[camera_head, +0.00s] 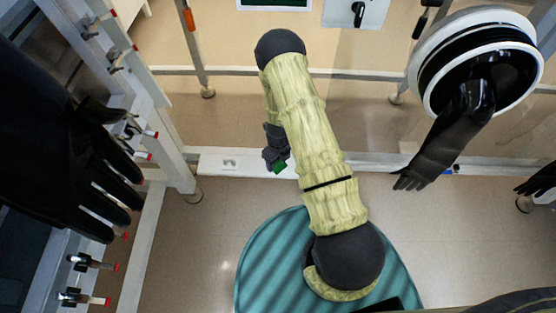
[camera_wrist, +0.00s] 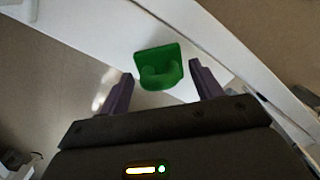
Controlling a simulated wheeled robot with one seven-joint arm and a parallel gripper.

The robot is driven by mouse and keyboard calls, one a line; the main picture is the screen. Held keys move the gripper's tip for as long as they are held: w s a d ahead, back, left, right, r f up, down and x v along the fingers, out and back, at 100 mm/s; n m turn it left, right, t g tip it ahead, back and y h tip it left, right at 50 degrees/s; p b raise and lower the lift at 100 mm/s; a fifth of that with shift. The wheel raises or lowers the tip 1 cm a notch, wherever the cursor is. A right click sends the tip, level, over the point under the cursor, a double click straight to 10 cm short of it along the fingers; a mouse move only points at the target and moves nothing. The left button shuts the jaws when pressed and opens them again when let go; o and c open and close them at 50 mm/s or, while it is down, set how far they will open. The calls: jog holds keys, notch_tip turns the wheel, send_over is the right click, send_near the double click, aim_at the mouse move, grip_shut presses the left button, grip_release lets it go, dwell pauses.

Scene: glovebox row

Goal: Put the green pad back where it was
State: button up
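The green pad (camera_wrist: 159,60) shows in the wrist view as a small squarish plate with a rounded raised part facing me. It lies between and slightly beyond the fingertips of my gripper (camera_wrist: 161,72), with a visible gap on each side. The fingers are spread, and I see no contact with the pad. In the head view my gripper (camera_head: 277,158) hangs beside my pale-sleeved arm, over the white rail. A green patch (camera_head: 280,167) shows at its tip; the rest is hidden by the gripper. I cannot tell how far the pad is from the rail.
A white rail (camera_head: 225,162) runs across below the clear panels. Another black glove (camera_head: 75,165) fills the left. Floor is open below the rail.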

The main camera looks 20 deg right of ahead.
jog(key=shift+r, duration=0.15)
notch_tip(320, 180, up, 12)
jog(key=p, duration=0.5)
dwell(0.4)
